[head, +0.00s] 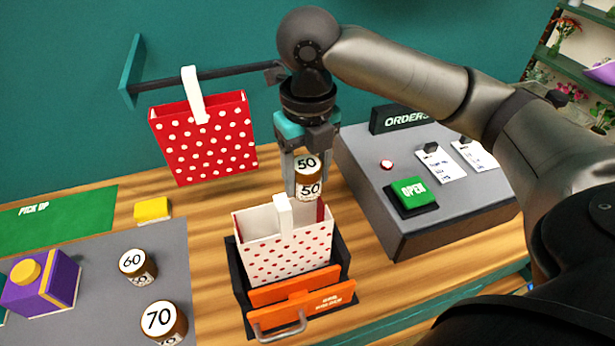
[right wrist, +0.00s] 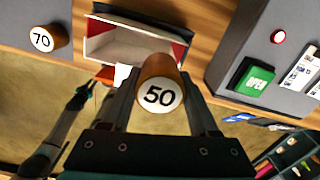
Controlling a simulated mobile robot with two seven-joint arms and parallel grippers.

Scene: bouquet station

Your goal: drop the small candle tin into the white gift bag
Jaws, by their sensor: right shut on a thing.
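The small candle tin (head: 307,177), brown with a white label reading 50, is between the fingers of my right gripper (head: 307,190), which is shut on it. It also shows in the right wrist view (right wrist: 158,92). The gripper points down and holds the tin above the back right of the white gift bag (head: 288,257). The bag has red dots and a white handle, stands upright and open in a black holder with an orange front, and shows its open mouth in the right wrist view (right wrist: 132,50).
A red dotted bag (head: 205,142) hangs from a wall rail. Tins marked 60 (head: 137,266) and 70 (head: 163,321) stand on the grey mat (head: 100,250) with a purple box (head: 42,283). A grey order console (head: 420,228) with a green OPEN button stands close on the right.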

